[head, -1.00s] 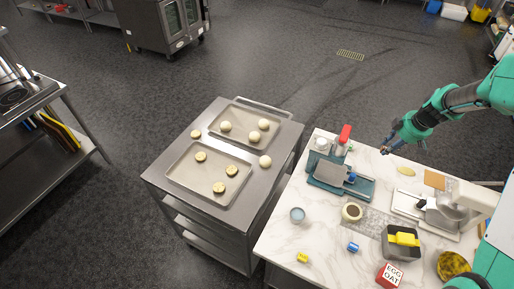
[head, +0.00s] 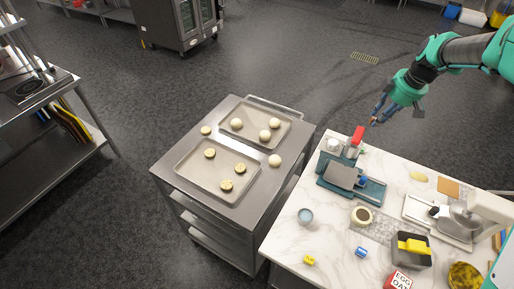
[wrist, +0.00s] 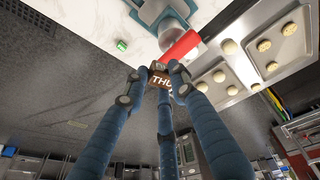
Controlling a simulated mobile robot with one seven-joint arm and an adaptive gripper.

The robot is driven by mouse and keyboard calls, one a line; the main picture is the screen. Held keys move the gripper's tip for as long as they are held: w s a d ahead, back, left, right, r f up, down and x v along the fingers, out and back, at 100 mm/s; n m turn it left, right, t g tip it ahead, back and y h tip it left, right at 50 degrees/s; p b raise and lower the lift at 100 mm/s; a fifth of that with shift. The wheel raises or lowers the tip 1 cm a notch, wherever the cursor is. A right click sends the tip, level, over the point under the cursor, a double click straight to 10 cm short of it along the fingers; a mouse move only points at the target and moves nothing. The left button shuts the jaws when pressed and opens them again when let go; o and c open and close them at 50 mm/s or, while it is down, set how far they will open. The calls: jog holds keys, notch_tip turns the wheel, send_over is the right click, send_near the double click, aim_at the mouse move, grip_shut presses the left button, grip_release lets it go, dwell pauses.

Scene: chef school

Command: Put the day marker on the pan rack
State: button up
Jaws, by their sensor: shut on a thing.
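My gripper (head: 374,120) is past the back-left corner of the worktable. In the wrist view its blue fingers (wrist: 160,78) are shut on a small brown block lettered "THU", the day marker (wrist: 160,77), partly covered by the fingers. In the head view the marker is too small to make out clearly. The pan rack (head: 165,168) is a steel rack left of the worktable. Its top holds two trays, and it lies to the left of and nearer than my gripper. A tray also shows at the right of the wrist view (wrist: 222,97).
The white worktable (head: 290,245) carries a teal machine with a red handle (head: 358,134), close to my gripper. Bare steel shows along the rack's edges.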

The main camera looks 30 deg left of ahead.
jog(key=s+a+n+b, duration=0.1)
jog(key=s+a, duration=0.2)
jog(key=a, duration=0.3)
jog(key=s+a+n+b, duration=0.1)
jog(key=s+a, duration=0.2)
jog(key=a, duration=0.4)
jog(key=s+a+n+g, duration=0.1)
jog(key=s+a, duration=0.3)
jog(key=a, duration=0.3)
jog(key=shift+b, duration=0.4)
jog(key=shift+c, duration=0.5)
jog(key=s+a+n+b, duration=0.3)
jog(key=s+a, duration=0.9)
jog(key=a, duration=0.2)
jog(key=shift+m+g, duration=0.3)
jog(key=shift+g, duration=0.1)
jog(key=d+x, duration=0.2)
jog(key=x, duration=0.6)
jog(key=d+f+x, duration=0.1)
jog(key=d+x, duration=0.1)
jog(key=x, duration=0.6)
jog(key=d+x, duration=0.2)
jog(key=x, duration=0.7)
jog(key=shift+w+f+p, duration=0.15)
jog(key=shift+f+p, duration=0.15)
jog(key=shift+p, duration=0.05)
jog(key=p, duration=0.6)
jog(key=shift+w+a+r+h, duration=0.1)
jog(key=shift+r+h, duration=0.2)
